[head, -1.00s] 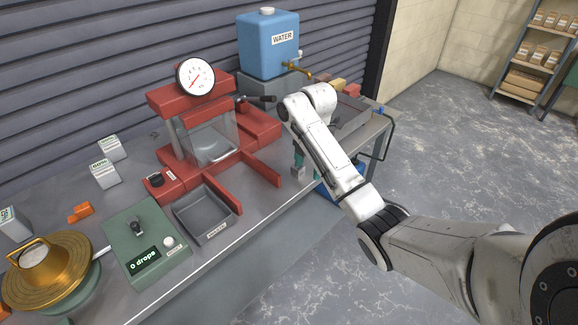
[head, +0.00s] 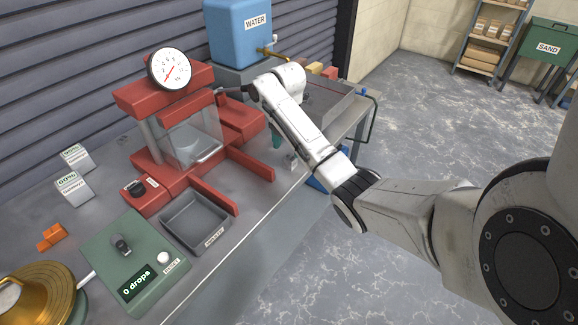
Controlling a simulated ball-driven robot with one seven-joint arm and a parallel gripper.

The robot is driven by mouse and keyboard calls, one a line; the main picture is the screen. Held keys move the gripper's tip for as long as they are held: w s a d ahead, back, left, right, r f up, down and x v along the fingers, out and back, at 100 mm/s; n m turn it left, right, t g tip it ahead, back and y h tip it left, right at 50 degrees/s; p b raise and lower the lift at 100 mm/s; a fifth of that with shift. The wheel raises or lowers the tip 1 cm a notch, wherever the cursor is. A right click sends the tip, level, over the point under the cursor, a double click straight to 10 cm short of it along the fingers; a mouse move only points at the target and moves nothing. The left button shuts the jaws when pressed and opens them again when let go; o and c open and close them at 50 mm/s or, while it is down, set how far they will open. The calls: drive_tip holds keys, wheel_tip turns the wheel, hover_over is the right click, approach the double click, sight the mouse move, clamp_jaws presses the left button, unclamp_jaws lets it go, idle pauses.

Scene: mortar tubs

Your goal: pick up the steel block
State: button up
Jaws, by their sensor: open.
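A small grey block (head: 291,161), which looks like the steel block, sits near the bench's front edge, right of the red press. It is small and partly covered by my arm. My gripper (head: 278,141) is mostly hidden behind my forearm; only a teal part shows, just above and left of the block. The gripper is open. I cannot tell whether a finger touches the block.
The red press (head: 228,115) with its dial gauge (head: 169,69) stands left of my arm. A grey waste tray (head: 194,222) and a green drop counter (head: 138,262) are in front. The blue water tank (head: 237,30) and a metal tray (head: 326,104) are behind.

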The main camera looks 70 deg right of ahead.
sight(290, 157)
drive_tip(key=shift+s+d+f+p, duration=0.1)
drive_tip(key=shift+f+p, duration=0.05)
drive_tip(key=shift+f, duration=0.85)
drive_tip(key=shift+s+a+f+p, duration=0.1)
drive_tip(key=shift+s+f+p, duration=0.1)
drive_tip(key=shift+f, duration=0.75)
drive_tip(key=shift+s+d+f+p, duration=0.1)
drive_tip(key=shift+f+p, duration=0.05)
drive_tip(key=shift+f, duration=0.85)
drive_tip(key=shift+r, duration=0.1)
clamp_jaws()
